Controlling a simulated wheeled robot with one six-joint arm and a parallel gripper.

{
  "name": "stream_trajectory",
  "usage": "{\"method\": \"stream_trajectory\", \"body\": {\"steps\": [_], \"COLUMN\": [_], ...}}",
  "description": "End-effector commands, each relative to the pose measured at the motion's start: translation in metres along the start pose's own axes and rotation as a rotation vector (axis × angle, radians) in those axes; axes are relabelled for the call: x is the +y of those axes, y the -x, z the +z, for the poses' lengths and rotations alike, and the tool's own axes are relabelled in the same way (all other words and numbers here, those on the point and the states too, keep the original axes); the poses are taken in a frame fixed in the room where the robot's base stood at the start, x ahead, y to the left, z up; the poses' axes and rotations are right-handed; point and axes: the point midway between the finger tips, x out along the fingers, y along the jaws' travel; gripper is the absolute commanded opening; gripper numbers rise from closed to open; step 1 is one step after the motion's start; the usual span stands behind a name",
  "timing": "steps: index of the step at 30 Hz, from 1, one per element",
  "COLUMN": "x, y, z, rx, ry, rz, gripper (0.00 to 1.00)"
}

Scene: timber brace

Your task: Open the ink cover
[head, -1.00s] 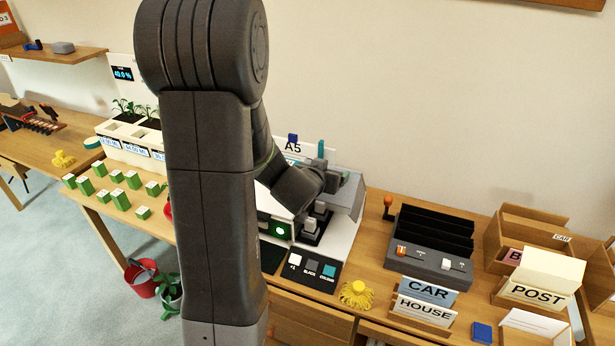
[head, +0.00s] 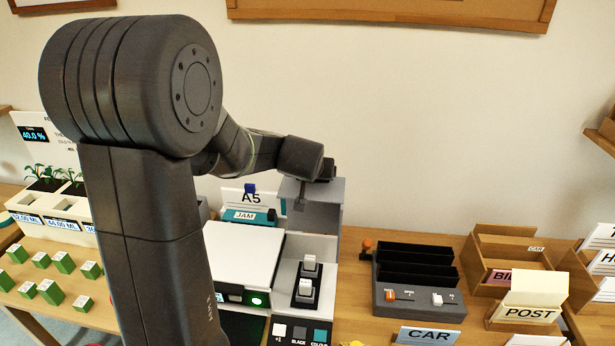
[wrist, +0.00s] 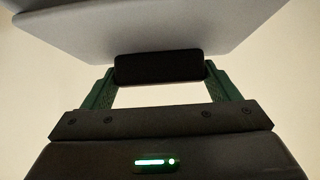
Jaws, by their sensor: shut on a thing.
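The printer (head: 240,249) is a white box on the table. Its grey ink cover (head: 318,215) stands raised, about upright, at the back of the right-hand bay. Below it, two white-topped blocks (head: 308,264) show on a black base, uncovered. My gripper (wrist: 158,78) is shut on the cover's dark handle (wrist: 160,66), with a green finger at each end of it. In the wrist view the cover's pale panel (wrist: 160,35) lies just beyond the handle. In the head view the fingers are mostly hidden by my wrist at the cover's top edge.
A teal JAM panel (head: 250,216) and an A5 sign stand behind the printer. A control strip (head: 300,331) is in front. A grey slotted unit (head: 415,280) with an orange-knobbed lever stands to the right, beside wooden letter boxes (head: 505,258). The wall behind the raised cover looks clear.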

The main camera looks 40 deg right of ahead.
Motion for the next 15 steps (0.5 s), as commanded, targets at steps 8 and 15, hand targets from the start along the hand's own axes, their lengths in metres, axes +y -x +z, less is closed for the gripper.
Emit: {"method": "stream_trajectory", "body": {"steps": [8, 15], "x": [-0.0003, -0.0003], "y": [-0.0013, -0.001], "z": [-0.0067, -0.0073], "rx": [0.01, 0.011], "ry": [0.001, 0.001], "rz": [0.001, 0.001], "gripper": [0.41, 0.41]}}
